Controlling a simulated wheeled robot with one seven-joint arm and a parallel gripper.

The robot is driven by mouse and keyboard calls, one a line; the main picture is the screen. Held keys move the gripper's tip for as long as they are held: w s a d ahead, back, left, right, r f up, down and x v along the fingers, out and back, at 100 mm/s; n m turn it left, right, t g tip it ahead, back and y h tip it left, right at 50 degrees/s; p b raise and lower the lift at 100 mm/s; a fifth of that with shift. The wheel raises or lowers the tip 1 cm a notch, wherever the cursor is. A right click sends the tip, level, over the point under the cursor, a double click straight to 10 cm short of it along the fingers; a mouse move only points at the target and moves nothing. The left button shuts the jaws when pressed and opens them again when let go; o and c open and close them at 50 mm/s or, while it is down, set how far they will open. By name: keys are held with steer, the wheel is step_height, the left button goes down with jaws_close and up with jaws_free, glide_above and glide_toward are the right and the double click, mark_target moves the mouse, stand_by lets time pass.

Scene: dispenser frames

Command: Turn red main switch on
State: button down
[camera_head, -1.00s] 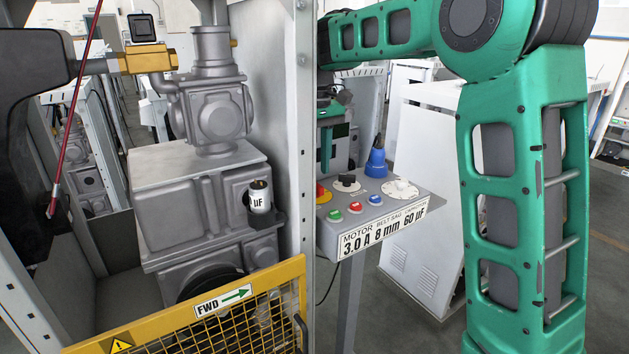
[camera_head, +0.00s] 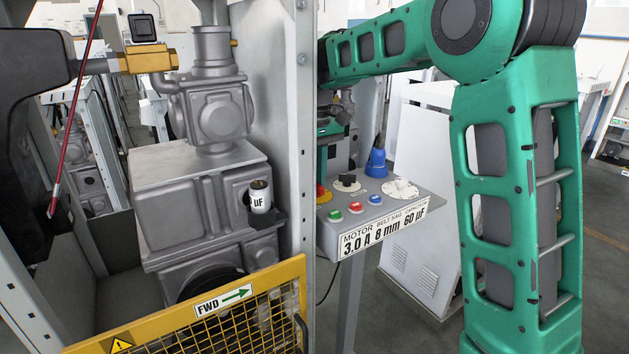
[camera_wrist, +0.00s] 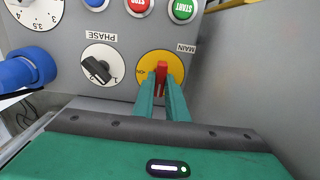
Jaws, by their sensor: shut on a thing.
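The red main switch (camera_wrist: 161,72) is a red handle on a round yellow plate (camera_wrist: 172,63) labelled MAIN in the wrist view. My gripper (camera_wrist: 161,88) has its two green fingers closed on the handle, one on each side. The handle points roughly along the fingers, nearly upright in the wrist view. In the head view the yellow plate (camera_head: 323,195) shows at the left end of the control panel (camera_head: 340,228), largely hidden. My fingertips are hard to make out in the head view.
The PHASE knob (camera_wrist: 100,67), start button (camera_wrist: 183,10), stop button (camera_wrist: 139,5) and blue button (camera_wrist: 96,3) are close by. A blue plug (camera_head: 376,163) stands up from the panel. A grey post (camera_head: 303,130) and yellow mesh guard (camera_head: 200,318) are on the left.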

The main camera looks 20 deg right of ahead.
steer(key=m, duration=0.4)
steer(key=shift+m, duration=2.4)
steer(key=c, duration=1.8)
jaws_free()
steer(key=shift+o, duration=0.2)
step_height(320, 180, up, 11)
steer(key=shift+w+f, duration=0.1)
